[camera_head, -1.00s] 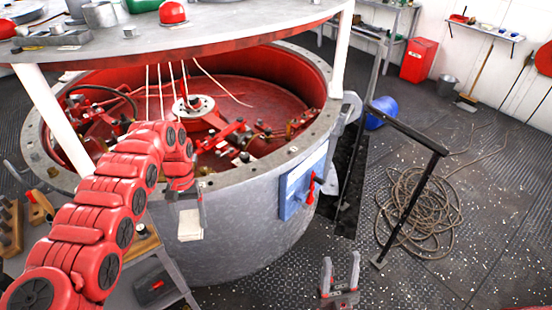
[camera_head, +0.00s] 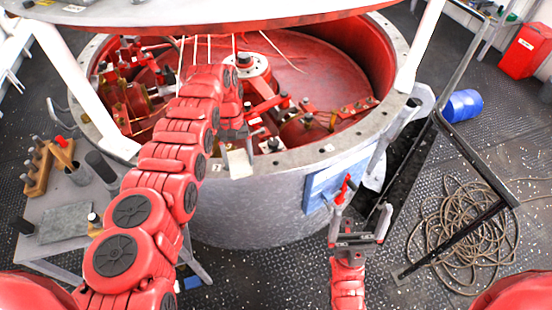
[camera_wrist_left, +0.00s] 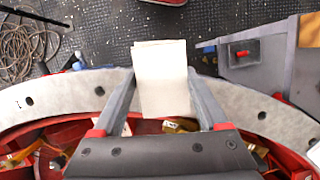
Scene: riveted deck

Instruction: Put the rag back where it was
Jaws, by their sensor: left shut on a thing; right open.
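The rag (camera_head: 239,163) is a small off-white cloth hanging from my left gripper (camera_head: 234,142), over the front rim of the big grey tank (camera_head: 250,215). In the left wrist view the rag (camera_wrist_left: 162,75) is between the two fingers of the left gripper (camera_wrist_left: 162,100), above the tank's bolted rim, with the deck beyond. My left gripper is shut on it. My right gripper (camera_head: 360,218) is open and empty, fingers pointing up, in front of the tank near a blue panel (camera_head: 328,184) with a red handle.
A grey side table (camera_head: 65,225) with a wooden tool rack (camera_head: 40,172) stands at the left. A round top on white posts is above the tank. A black metal stand (camera_head: 462,150), a coiled rope (camera_head: 480,215) and a blue drum (camera_head: 462,105) are at the right.

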